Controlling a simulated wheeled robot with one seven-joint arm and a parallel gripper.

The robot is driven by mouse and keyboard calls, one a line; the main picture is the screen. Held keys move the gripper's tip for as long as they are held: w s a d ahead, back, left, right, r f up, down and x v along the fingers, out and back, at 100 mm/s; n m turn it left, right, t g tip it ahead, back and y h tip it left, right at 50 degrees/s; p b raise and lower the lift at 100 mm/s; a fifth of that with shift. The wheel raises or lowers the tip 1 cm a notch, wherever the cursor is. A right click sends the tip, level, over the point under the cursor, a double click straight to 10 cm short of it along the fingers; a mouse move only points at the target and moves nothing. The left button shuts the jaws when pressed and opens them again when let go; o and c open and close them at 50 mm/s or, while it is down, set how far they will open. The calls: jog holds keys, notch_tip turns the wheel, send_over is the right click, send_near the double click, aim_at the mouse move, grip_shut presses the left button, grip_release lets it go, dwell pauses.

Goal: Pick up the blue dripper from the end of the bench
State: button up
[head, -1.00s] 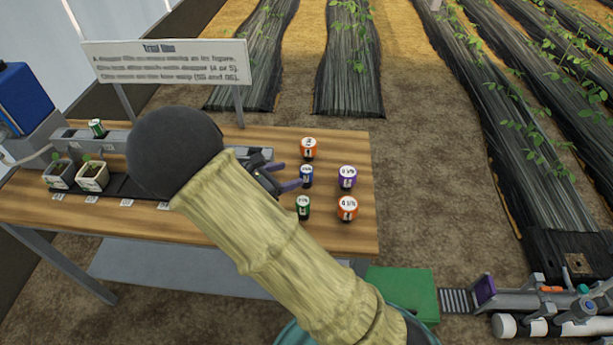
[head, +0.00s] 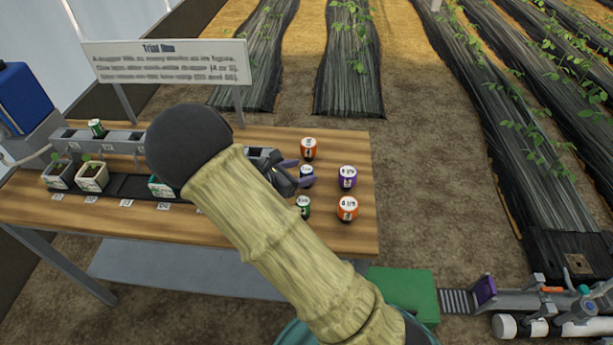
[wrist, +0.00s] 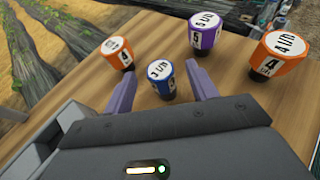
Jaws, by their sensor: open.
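The blue dripper (wrist: 161,77) stands upright on the bench in the wrist view, with a white top and a dark lower part. It lies between and just ahead of the two purple fingers of my gripper (wrist: 163,90), which are apart with nothing held. In the head view the blue dripper (head: 307,171) is partly hidden by my gripper (head: 296,172), whose fingers are at its left side. I cannot tell whether a finger touches it.
Around it stand an orange dripper (head: 309,148), a purple one (head: 347,177), a second orange one (head: 347,208) and a green one (head: 303,207). The wooden bench (head: 362,150) ends to their right. A sign (head: 168,61) and small pots (head: 92,178) are at left.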

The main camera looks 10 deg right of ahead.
jog(key=c, duration=1.1)
jog(key=shift+o, duration=0.2)
jog(key=shift+r, duration=0.1)
notch_tip(320, 180, up, 10)
jog(key=p, duration=0.1)
